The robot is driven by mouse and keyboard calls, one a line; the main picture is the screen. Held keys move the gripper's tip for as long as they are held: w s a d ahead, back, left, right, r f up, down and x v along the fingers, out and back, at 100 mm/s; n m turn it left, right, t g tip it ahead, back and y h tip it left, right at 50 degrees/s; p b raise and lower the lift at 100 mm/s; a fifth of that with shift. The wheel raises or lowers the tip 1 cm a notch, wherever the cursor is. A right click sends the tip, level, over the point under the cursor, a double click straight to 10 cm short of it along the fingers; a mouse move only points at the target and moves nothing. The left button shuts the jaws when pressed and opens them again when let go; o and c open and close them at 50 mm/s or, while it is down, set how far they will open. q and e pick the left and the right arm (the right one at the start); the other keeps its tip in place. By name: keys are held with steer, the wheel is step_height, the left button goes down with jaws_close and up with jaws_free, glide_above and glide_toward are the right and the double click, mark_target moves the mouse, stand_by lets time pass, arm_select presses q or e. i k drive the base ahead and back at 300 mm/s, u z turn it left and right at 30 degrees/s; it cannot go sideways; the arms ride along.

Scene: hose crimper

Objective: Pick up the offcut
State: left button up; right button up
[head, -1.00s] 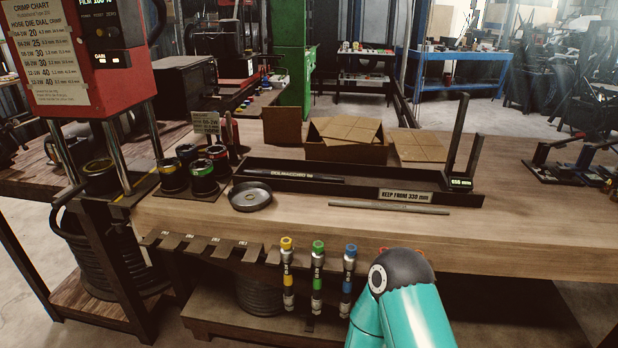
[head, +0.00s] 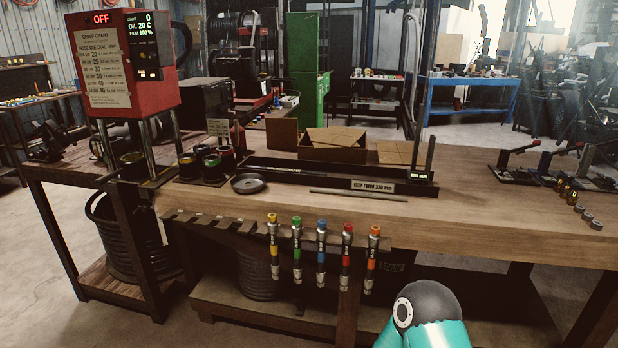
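A dark length of hose with faint white lettering (head: 285,173) lies in the long black tray (head: 345,178) on the bench; it is the likeliest offcut, but I cannot be sure. A thin grey rod (head: 358,194) lies on the wood in front of the tray, beside a sign (head: 373,187) that reads "KEEP FROM 330 mm". Neither of my grippers is in view. Only a teal and black part of my own arm shows at the bottom right of centre, well short of the tray.
A round dark dish (head: 248,184) and several ringed dies (head: 212,168) stand left of the tray. The red crimper (head: 125,60) is at far left. Cardboard boxes (head: 334,145) sit behind the tray. Colour-banded tools (head: 321,255) hang along the bench front. Bare bench (head: 470,215) lies right of the tray.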

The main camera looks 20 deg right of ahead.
mark_target(292, 171)
steer(key=z, duration=0.05)
steer(key=i, duration=0.95)
steer(key=z, duration=0.05)
